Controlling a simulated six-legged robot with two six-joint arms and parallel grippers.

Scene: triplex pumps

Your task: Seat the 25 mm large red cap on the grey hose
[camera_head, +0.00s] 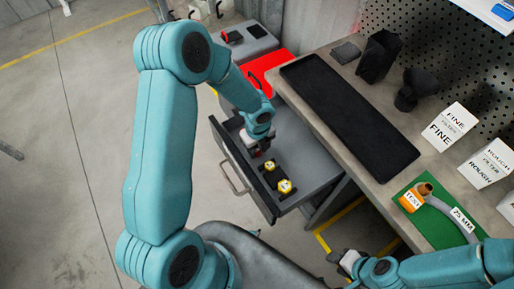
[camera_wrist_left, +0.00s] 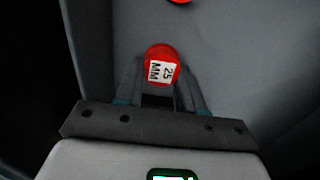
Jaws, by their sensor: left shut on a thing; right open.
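My left gripper (camera_head: 262,150) reaches down into the open drawer (camera_head: 238,172). In the left wrist view its fingers (camera_wrist_left: 160,88) are shut on a red cap (camera_wrist_left: 160,52) with a white "25 MM" label. The gripper largely hides this cap in the head view. The grey hose (camera_head: 445,208) lies on a green mat (camera_head: 432,230) on the bench at the right, with a white "25 MM" label and an orange tag near its brownish end (camera_head: 425,188). My right gripper (camera_head: 347,262) is open and empty at the bottom, left of the bench.
Two yellow items (camera_head: 285,187) lie in the drawer near the left gripper. Another red item (camera_wrist_left: 180,1) shows at the top of the wrist view. On the bench stand a black tray (camera_head: 350,115), dark containers (camera_head: 378,55) and white filter boxes (camera_head: 450,126).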

